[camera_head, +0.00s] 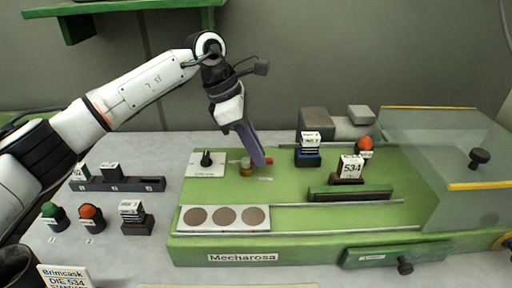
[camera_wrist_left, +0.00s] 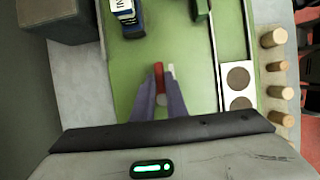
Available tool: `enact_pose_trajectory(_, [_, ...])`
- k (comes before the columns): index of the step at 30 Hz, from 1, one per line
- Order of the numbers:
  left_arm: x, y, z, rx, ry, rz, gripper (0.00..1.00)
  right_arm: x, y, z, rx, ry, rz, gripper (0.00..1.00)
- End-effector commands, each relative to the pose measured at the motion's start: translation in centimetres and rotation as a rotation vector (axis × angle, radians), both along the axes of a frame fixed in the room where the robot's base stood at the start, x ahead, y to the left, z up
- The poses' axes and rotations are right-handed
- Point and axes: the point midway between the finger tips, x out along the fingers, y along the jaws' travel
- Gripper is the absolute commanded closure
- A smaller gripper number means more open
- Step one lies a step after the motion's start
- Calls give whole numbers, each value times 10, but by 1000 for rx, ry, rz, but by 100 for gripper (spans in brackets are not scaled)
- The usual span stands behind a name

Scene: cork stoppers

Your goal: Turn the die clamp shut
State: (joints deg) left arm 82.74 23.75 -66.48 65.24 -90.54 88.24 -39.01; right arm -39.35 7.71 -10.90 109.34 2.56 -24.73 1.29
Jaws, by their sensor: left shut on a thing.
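The die clamp (camera_head: 246,168) stands on the green deck of the Mecharosa machine, with a brass-coloured round body and a red handle (camera_head: 269,161). In the left wrist view the red handle (camera_wrist_left: 158,72) lies at the fingertips, beside a small pale mark. My left gripper (camera_head: 261,161) reaches down from above and is shut on the red handle. Its fingers hide part of the handle and the clamp. My right gripper is in neither view.
A black knob (camera_head: 206,158) on a white plate is left of the clamp. A blue-based card holder (camera_head: 308,158) and the 534 card (camera_head: 351,168) stand to the right. A clear cover (camera_head: 440,150) is at far right. Several corks (camera_wrist_left: 275,66) show in the wrist view.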

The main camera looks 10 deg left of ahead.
Motion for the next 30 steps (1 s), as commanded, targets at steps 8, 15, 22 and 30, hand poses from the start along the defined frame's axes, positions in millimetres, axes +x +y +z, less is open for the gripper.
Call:
enact_pose_trajectory(8, [0, 0, 1, 1, -3, -13, 100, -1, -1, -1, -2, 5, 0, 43])
enact_pose_trajectory(15, [0, 0, 1, 2, -3, -13, 74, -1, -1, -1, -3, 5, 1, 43])
enact_pose_trajectory(22, [0, 0, 0, 1, -2, -11, 69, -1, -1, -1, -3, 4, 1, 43])
enact_pose_trajectory(30, [-1, 6, 16, 1, -5, -9, 69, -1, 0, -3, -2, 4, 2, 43])
